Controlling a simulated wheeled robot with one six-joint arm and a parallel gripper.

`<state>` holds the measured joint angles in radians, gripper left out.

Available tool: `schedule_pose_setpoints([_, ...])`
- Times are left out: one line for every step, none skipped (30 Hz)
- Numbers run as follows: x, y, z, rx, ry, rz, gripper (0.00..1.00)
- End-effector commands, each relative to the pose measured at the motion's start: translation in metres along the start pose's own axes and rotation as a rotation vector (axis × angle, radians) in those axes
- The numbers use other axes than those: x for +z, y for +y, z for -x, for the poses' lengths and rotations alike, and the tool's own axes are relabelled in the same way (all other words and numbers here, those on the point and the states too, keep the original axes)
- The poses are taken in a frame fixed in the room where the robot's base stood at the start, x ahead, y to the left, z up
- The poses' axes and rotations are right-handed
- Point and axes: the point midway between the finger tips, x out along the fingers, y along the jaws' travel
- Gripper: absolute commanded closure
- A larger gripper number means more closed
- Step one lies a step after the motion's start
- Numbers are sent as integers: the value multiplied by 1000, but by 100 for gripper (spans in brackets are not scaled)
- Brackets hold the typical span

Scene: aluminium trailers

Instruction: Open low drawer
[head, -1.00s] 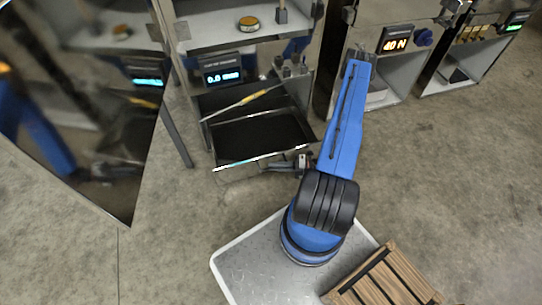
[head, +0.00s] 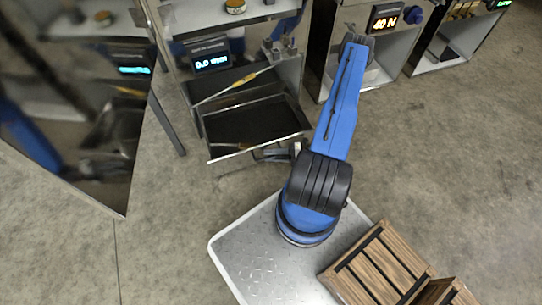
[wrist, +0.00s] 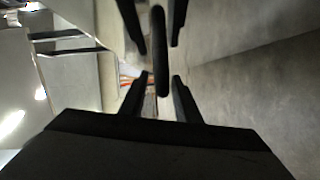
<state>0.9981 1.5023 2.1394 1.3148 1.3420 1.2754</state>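The low drawer (head: 258,120) is a dark open tray with a bright metal front edge. In the head view it stands pulled out of the cabinet at upper centre. My gripper (head: 268,154) is low against the drawer's front, partly hidden by my arm. In the wrist view my gripper (wrist: 161,80) has its two dark fingers spread. A dark handle bar (wrist: 159,45) lies between the fingertips, with a gap on each side. Matching prong shapes above look like reflections in the shiny drawer front.
A yellow-handled tool (head: 243,80) lies across the cabinet above the drawer. A shiny tilted panel (head: 85,130) stands at left. Cabinets with a lit display (head: 384,22) stand at right. A wooden crate (head: 375,265) is at lower right. Concrete floor is clear at right.

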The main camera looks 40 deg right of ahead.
Motion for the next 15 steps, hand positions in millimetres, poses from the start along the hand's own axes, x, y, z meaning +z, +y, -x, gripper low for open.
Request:
schedule_pose_setpoints([0,0,0,0,0,0,71])
schedule_pose_setpoints([0,0,0,0,0,0,71])
schedule_pose_setpoints([0,0,1,0,0,0,71])
schedule_pose_setpoints([0,0,1,0,0,0,71])
schedule_pose_setpoints([0,0,2,1,-1,0,71])
schedule_pose_setpoints([0,0,4,1,-2,0,71])
schedule_pose_setpoints([0,0,7,1,-2,0,71])
schedule_pose_setpoints([1,0,9,1,-2,0,71])
schedule_pose_setpoints([0,1,13,2,-2,0,71])
schedule_pose_setpoints([1,1,16,2,-2,-1,71])
schedule_pose_setpoints([1,1,20,2,-4,-1,71])
schedule_pose_setpoints([1,0,25,1,-3,0,71])
schedule_pose_setpoints([0,0,29,1,-3,0,71])
schedule_pose_setpoints([0,0,33,0,-4,1,71])
schedule_pose_setpoints([1,0,39,1,-3,1,71])
